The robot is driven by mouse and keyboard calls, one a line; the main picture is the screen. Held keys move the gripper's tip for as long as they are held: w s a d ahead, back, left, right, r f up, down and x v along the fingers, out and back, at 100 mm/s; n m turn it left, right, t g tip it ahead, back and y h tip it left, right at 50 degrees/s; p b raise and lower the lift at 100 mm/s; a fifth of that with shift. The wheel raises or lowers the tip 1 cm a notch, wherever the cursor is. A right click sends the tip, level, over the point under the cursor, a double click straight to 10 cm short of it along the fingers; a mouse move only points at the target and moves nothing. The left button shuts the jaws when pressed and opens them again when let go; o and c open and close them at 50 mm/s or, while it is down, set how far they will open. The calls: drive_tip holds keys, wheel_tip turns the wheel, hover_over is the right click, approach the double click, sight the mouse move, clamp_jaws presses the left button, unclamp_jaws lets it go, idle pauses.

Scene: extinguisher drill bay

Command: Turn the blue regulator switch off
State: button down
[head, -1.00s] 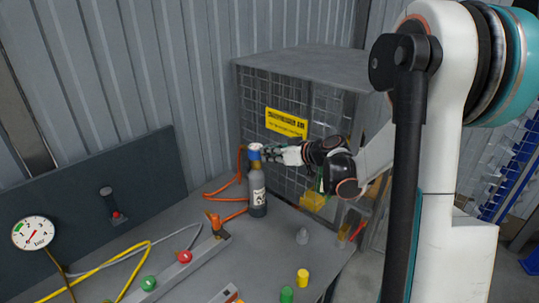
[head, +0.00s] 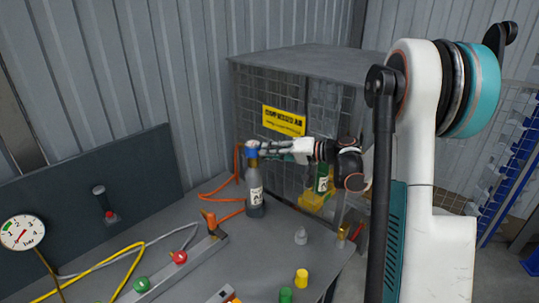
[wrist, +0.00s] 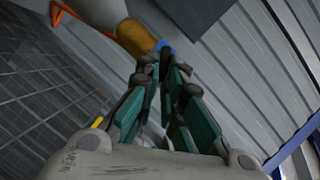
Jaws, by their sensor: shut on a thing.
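The blue regulator switch (head: 251,148) is at the top of a dark grey gas cylinder (head: 255,193) with a white label, upright on the bench by the cage. A brass-coloured part sits just under it. My gripper (head: 260,149) reaches in from the right, level with the switch, its fingers shut on it. In the wrist view the green-padded fingers (wrist: 163,62) come together at the blue switch (wrist: 165,46), with the brass part (wrist: 136,39) beside it. The fingers hide most of the switch there, so its turn angle cannot be told.
A wire cage (head: 300,90) with a yellow sign stands behind the cylinder. An orange hose (head: 222,194) runs near its left side. A green bottle (head: 321,180) and a yellow block are close beneath my arm. A pressure gauge (head: 22,233) and a button rail (head: 178,268) are at left.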

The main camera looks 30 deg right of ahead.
drive_tip(key=m+y+b, duration=0.1)
drive_tip(key=m, duration=0.1)
drive_tip(key=f+m+t+y+b, duration=0.1)
drive_tip(key=m+b, duration=0.1)
drive_tip(key=m, duration=0.1)
drive_tip(key=shift+d+f, duration=0.1)
drive_tip(key=shift+d, duration=0.05)
drive_tip(key=shift+m, duration=0.3)
idle(0.4)
drive_tip(key=c, duration=1.7)
unclamp_jaws()
drive_tip(key=v, duration=1.2)
drive_tip(key=shift+f, duration=0.15)
